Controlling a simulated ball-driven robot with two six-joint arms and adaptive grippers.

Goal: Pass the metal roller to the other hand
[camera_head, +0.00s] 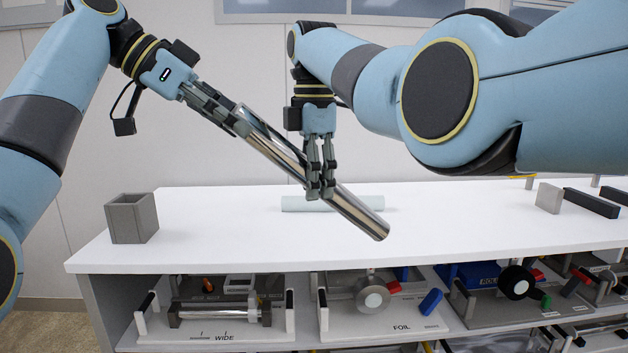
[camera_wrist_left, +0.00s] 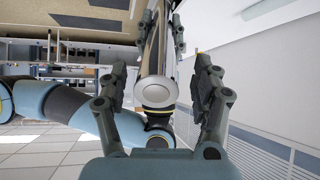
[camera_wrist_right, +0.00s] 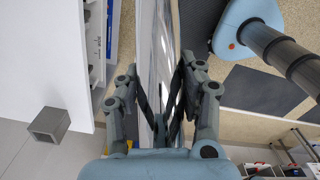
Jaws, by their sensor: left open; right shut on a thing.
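The metal roller (camera_head: 358,215) is a shiny long cylinder, held tilted above the white table, its lower end toward the right. My right gripper (camera_head: 321,192) is shut on it around the middle, reaching down from above. In the right wrist view the roller (camera_wrist_right: 156,45) runs between the fingers. My left gripper (camera_head: 238,120) is open at the roller's upper left end, with its fingers on either side. In the left wrist view the roller's round end (camera_wrist_left: 155,92) faces the camera between the spread fingers. I cannot tell whether those fingers touch it.
The white table (camera_head: 235,235) has a pale cylinder (camera_head: 300,204) lying behind the roller. A grey open box (camera_head: 132,218) stands at the left, a grey block (camera_head: 549,198) and black bars (camera_head: 591,203) at the right. Shelves with devices sit below the tabletop.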

